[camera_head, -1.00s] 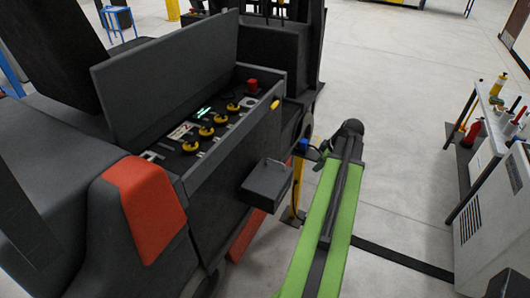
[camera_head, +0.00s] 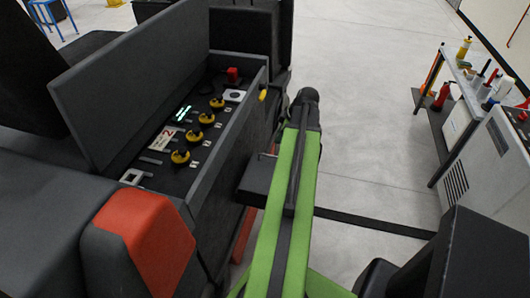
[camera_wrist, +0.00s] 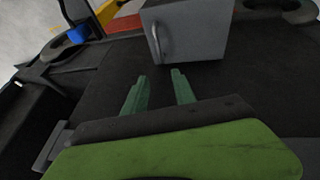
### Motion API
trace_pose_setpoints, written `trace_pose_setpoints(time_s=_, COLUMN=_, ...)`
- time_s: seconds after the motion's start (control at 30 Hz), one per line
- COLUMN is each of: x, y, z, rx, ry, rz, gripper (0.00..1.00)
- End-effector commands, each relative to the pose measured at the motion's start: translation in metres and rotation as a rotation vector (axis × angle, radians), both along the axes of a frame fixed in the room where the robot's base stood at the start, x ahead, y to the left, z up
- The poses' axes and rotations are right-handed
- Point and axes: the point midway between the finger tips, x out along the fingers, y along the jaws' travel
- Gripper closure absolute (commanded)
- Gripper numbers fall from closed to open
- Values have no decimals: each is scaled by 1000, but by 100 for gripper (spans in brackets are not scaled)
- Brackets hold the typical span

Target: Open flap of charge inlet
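The charge inlet is most likely the dark grey box (camera_head: 257,178) on the side of the dark vehicle; my green arm covers its right part in the head view. In the wrist view the grey box (camera_wrist: 195,38) is at the top centre, with a thin curved handle (camera_wrist: 157,42) on its near face. The flap looks closed. My gripper (camera_wrist: 156,76) has two green fingers, apart and empty, pointing at the box. They are below the handle in the picture and apart from it. My gripper is hidden in the head view.
The vehicle's open top bay (camera_head: 190,135) holds several yellow-and-black knobs and a red button (camera_head: 233,75). A bench (camera_head: 465,90) with bottles and a white cabinet (camera_head: 500,145) stand at the right. Clear floor (camera_head: 380,120) lies between vehicle and bench.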

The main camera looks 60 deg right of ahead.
Motion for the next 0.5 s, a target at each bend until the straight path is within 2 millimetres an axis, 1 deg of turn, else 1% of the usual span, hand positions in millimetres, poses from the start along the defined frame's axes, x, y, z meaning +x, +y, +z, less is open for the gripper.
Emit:
trace_pose_setpoints(time_s=0.03, x=4, y=-1, z=-16, rx=0, ry=0, rz=1, gripper=67)
trace_pose_setpoints(time_s=0.1, x=10, y=-2, z=-32, rx=0, ry=0, rz=1, gripper=67)
trace_pose_setpoints(time_s=0.5, x=48, y=-8, z=-116, rx=-1, ry=0, rz=0, gripper=67)
